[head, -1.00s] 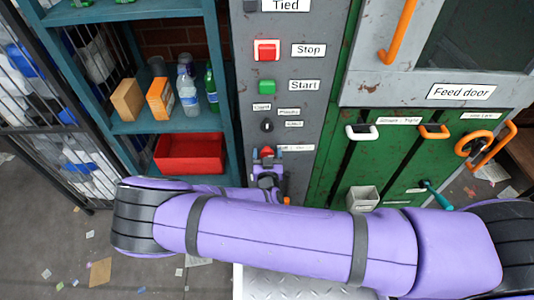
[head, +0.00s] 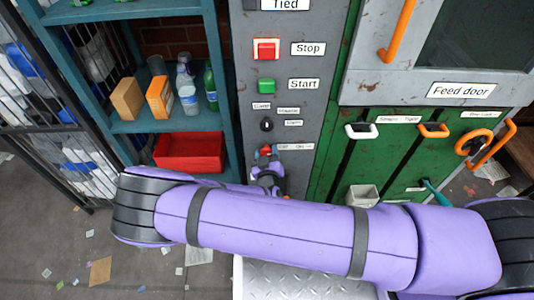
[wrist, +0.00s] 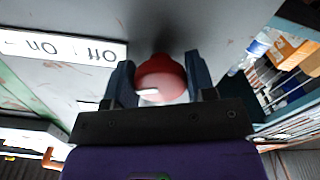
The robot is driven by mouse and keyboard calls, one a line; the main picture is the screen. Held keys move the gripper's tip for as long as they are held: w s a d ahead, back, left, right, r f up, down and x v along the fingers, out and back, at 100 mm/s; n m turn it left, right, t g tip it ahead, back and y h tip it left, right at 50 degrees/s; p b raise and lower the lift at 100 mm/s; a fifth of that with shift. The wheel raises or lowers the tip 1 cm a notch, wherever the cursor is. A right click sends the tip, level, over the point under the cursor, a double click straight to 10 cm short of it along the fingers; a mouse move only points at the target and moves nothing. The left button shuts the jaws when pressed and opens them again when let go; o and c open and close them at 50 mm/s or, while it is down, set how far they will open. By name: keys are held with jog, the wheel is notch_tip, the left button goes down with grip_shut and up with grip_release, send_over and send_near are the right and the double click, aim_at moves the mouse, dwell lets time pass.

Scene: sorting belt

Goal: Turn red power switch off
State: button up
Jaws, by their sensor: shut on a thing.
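The red power switch (head: 265,151) is a red knob low on the grey control panel (head: 307,121), beside a small white label. In the wrist view the red knob (wrist: 160,78) has a short white mark on its face and sits between the two fingers of my gripper (wrist: 161,82). The gripper is shut on the knob, a finger on each side. The label (wrist: 62,48) beside it appears upside down and reads "Off" and "On". In the head view my gripper (head: 266,155) is small and partly hides the knob.
Above are a red Stop button (head: 266,49), a green Start button (head: 266,86) and a black selector knob (head: 267,124). A teal shelf (head: 168,126) with bottles, boxes and a red bin (head: 190,152) stands left. The green machine with orange handles (head: 433,131) is right.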

jog(key=n, duration=1.3)
jog(key=shift+n, duration=0.4)
dwell(0.3)
jog(key=o, duration=0.9)
jog(key=shift+s, duration=0.15)
